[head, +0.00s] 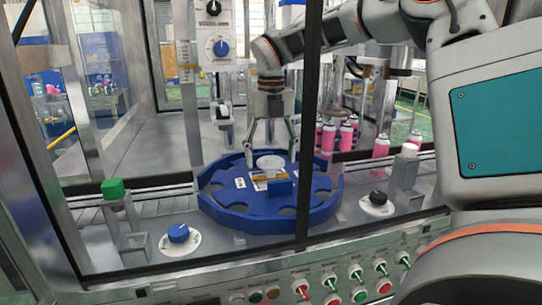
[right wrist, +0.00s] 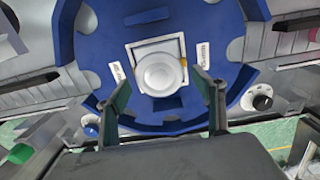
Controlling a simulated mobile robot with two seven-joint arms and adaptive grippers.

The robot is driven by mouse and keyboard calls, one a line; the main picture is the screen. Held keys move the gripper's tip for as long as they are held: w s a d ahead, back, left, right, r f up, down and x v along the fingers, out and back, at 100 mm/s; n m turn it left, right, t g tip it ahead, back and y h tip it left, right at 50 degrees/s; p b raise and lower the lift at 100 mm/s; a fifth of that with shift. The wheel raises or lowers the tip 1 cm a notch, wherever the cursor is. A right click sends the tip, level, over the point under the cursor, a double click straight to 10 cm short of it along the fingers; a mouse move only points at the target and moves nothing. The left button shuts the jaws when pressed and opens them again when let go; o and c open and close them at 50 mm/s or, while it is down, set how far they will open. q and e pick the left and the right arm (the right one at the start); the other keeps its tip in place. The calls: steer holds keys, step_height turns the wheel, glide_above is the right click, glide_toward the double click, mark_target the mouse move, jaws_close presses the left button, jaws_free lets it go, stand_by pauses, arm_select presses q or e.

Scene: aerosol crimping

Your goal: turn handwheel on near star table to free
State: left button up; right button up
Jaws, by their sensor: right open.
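The near star table (head: 225,205) is a blue notched disc in the middle of the head view; its blue plate also fills much of the right wrist view (right wrist: 85,45). The handwheel (head: 268,163) is a pale round knob at its centre, seen from above in the right wrist view (right wrist: 160,74) over a pale square plate. Two white labels lie on either side of it, too small to read surely. My right gripper (head: 271,160) points down over the knob, open, with one finger on each side; contact is not clear. Its fingers (right wrist: 160,82) show apart in the wrist view. My left gripper is not in view.
A blue block (head: 279,187) stands on the table in front of the handwheel. A blue knob (head: 179,233) and a black knob (head: 377,198) flank the table. Pink cans (head: 381,146) stand at right. A dark frame post (head: 306,130) crosses the view beside my gripper.

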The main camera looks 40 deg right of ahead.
steer(key=c, duration=1.1)
steer(key=shift+n, duration=0.3)
steer(key=n+b, duration=0.1)
steer(key=n, duration=0.2)
steer(key=shift+d+n, duration=0.1)
steer(key=shift+n, duration=0.2)
steer(key=n+b, duration=0.1)
steer(key=n, duration=0.3)
steer(key=shift+d+n, duration=0.1)
steer(key=shift+n, duration=0.2)
steer(key=shift+r, duration=0.1)
steer(key=o, duration=1.1)
